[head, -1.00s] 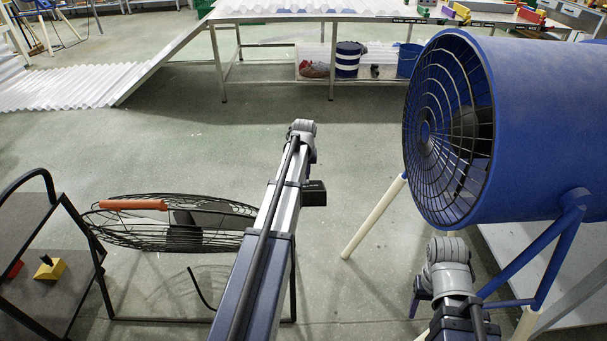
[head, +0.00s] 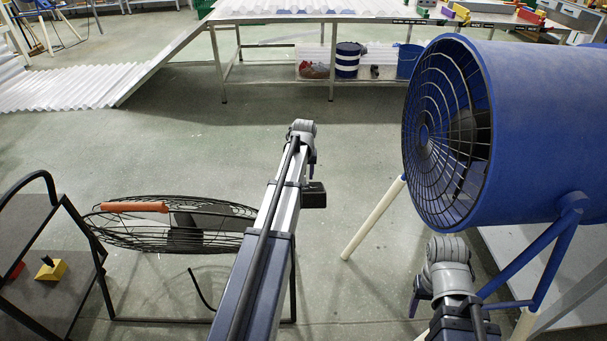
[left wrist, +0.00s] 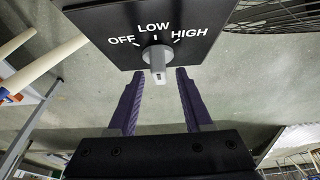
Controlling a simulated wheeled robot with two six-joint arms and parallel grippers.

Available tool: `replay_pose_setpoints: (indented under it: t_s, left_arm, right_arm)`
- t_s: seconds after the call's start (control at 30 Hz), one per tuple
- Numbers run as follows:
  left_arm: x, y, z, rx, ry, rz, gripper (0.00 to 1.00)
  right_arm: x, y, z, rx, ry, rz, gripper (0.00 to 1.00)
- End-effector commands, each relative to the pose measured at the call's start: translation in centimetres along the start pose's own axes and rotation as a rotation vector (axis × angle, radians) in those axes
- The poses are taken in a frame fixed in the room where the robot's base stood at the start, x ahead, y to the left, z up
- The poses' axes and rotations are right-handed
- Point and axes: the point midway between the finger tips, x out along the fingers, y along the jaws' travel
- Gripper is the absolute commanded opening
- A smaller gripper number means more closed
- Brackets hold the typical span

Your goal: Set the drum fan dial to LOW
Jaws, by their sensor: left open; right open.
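The blue drum fan (head: 545,125) stands at the right in the head view, its round wire grille facing left. In the left wrist view, a black dial plate (left wrist: 105,18) reads OFF, LOW and HIGH. Its grey dial knob (left wrist: 157,60) stands out towards the camera; I cannot tell for sure which mark it points at. My left gripper (left wrist: 160,76) is open, its purple fingers on either side of the knob's near end, with gaps showing. My right gripper (head: 417,298) is low in front of the fan, away from the dial.
A long table (head: 225,75) stands at the back. The middle floor is clear.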

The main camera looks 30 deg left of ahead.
Motion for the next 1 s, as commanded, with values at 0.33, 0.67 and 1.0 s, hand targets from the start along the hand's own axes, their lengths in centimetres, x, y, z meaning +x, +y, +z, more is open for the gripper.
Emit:
replay_pose_setpoints:
  t_s: [0.33,0.67,1.0]
  left_arm:
    - [-5.0,0.0,-0.1,0.000,0.000,0.000,0.50]
    - [-6.8,0.0,0.0,0.000,-0.001,0.000,0.50]
    - [-6.7,0.0,0.0,0.000,-0.001,0.000,0.50]
  right_arm:
    - [-4.9,0.5,0.3,0.000,0.000,0.000,0.59]
    - [-6.6,0.6,0.4,0.000,0.000,0.000,0.59]
    - [-6.5,0.6,0.4,0.000,0.000,0.000,0.59]
